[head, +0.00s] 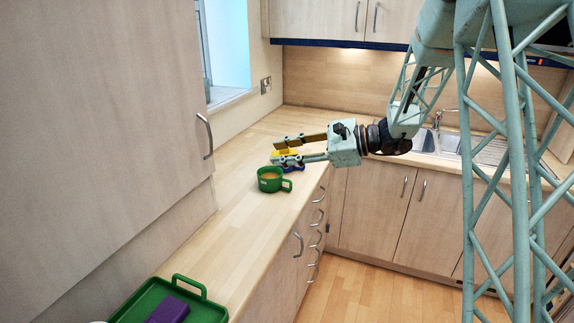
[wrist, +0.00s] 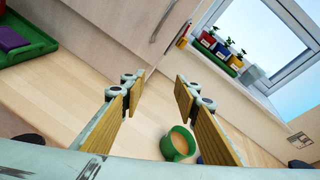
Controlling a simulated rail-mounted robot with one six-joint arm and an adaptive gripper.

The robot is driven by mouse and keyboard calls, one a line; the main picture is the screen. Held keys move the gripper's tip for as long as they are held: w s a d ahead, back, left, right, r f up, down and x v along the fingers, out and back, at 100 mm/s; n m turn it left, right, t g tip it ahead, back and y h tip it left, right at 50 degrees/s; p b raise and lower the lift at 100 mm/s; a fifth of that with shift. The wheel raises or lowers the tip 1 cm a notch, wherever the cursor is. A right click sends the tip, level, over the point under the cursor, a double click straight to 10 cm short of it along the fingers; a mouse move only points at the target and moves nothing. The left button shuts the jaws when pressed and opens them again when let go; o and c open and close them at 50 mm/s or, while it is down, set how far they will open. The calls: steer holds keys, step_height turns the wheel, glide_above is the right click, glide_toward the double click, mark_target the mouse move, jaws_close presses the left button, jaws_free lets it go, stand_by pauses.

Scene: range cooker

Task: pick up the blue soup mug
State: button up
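A small blue shape (head: 293,168), likely the blue soup mug, shows on the counter just behind my lower finger in the head view; most of it is hidden. A sliver of blue shows beside the right finger in the wrist view. A green mug (head: 270,180) with soup-coloured contents stands upright in front of it; it also shows in the wrist view (wrist: 177,146), low between the fingers. My gripper (head: 274,152) is open and level above the counter, its fingers pointing left. The wrist view shows both fingers (wrist: 159,92) apart with nothing gripped.
A green tray (head: 153,299) with a purple item (head: 168,311) lies at the near end of the counter. A yellow patch (head: 285,153) shows by my fingers, too hidden to identify. Colourful planters (wrist: 218,48) stand on the windowsill. A tall cabinet (head: 110,110) borders the counter at left.

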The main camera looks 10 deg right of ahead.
steer(key=w+d+f+m+t+h, duration=0.3)
steer(key=w+d+f+m+t, duration=0.6)
steer(key=w+d+f, duration=1.2)
step_height(320, 180, down, 3)
steer(key=m, duration=0.3)
steer(key=shift+w+d+r+t+h, duration=0.2)
steer(key=shift+w+t+h, duration=0.1)
steer(key=shift+w+h, duration=0.1)
steer(key=shift+a, duration=0.1)
steer(key=shift+x, duration=4.25)
steer(key=shift+w, duration=0.1)
steer(key=shift+b+x, duration=0.4)
steer(key=shift+x, duration=2.1)
steer(key=shift+f, duration=0.15)
steer(key=shift+c, duration=0.7)
